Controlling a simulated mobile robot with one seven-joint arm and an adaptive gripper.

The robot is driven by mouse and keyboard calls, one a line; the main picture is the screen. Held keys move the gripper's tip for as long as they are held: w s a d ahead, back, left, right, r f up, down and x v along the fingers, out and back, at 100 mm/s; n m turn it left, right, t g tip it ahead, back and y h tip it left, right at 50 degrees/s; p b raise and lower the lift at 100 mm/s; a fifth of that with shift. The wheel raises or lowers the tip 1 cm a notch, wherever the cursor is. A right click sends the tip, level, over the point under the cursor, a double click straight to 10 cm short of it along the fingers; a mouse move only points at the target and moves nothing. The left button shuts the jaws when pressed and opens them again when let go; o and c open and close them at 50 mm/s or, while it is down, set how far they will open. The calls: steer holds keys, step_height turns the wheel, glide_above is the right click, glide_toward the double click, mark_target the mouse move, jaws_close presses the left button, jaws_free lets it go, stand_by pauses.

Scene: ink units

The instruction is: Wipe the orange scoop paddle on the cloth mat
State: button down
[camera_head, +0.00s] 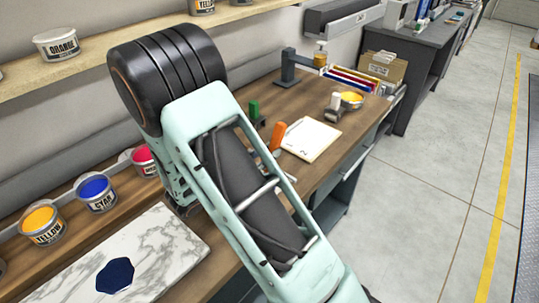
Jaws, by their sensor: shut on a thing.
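An orange handle (278,135), likely that of the orange scoop paddle, stands slightly tilted at the left edge of a pale, cream-white mat (312,139) on the wooden bench. Its lower end is partly hidden behind my pale green arm, so I cannot tell whether it touches the mat or what supports it. A few faint marks show on the mat. My gripper does not show; my arm's large links cover the middle of the picture.
A marble slab (165,250) with a dark blue patch (115,276) lies at lower left. Yellow (42,226), blue (96,192) and red (145,161) ink tubs line the back. A green handle (254,109), a bowl of yellow (352,98) and a grey stand (287,67) are beyond my arm.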

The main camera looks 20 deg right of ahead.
mark_target(274, 138)
steer(key=shift+r+p, duration=1.3)
steer(key=shift+r, duration=0.85)
